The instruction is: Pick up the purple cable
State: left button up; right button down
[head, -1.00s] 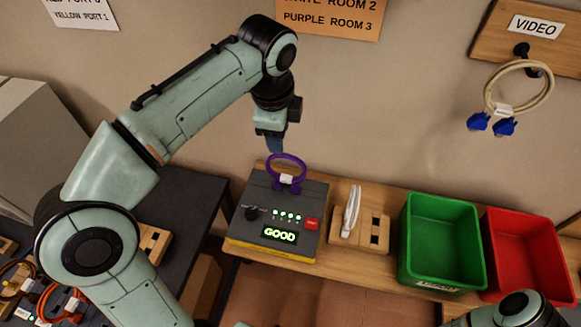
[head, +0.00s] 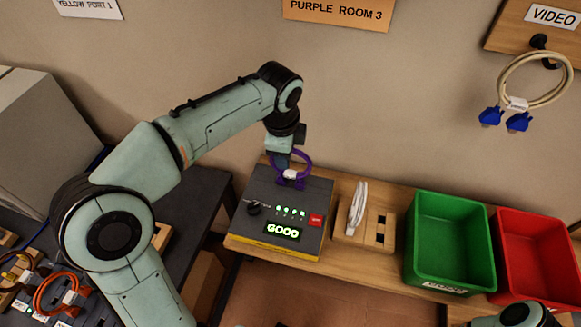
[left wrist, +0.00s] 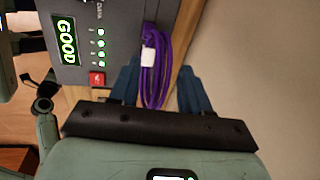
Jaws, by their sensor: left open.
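The purple cable (head: 290,166) is a coiled loop with a white tag, standing at the back of the grey tester box (head: 262,212), whose display reads GOOD. In the left wrist view the purple cable (left wrist: 155,65) lies between the two blue fingers of my left gripper (left wrist: 157,82). In the head view my left gripper (head: 281,160) points down at the loop, partly in front of it. It is open, with gaps on both sides of the cable. My right gripper is not visible; only part of my right arm shows at the lower right.
A wooden block with a white cable (head: 357,207) stands right of the tester. A green bin (head: 452,200) and a red bin (head: 543,222) are further right. A beige cable with blue plugs (head: 535,103) hangs on the wall. Orange cables (head: 57,293) lie at lower left.

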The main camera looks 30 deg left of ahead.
pick_arm(q)
grip_shut()
jog(key=shift+r, duration=0.1)
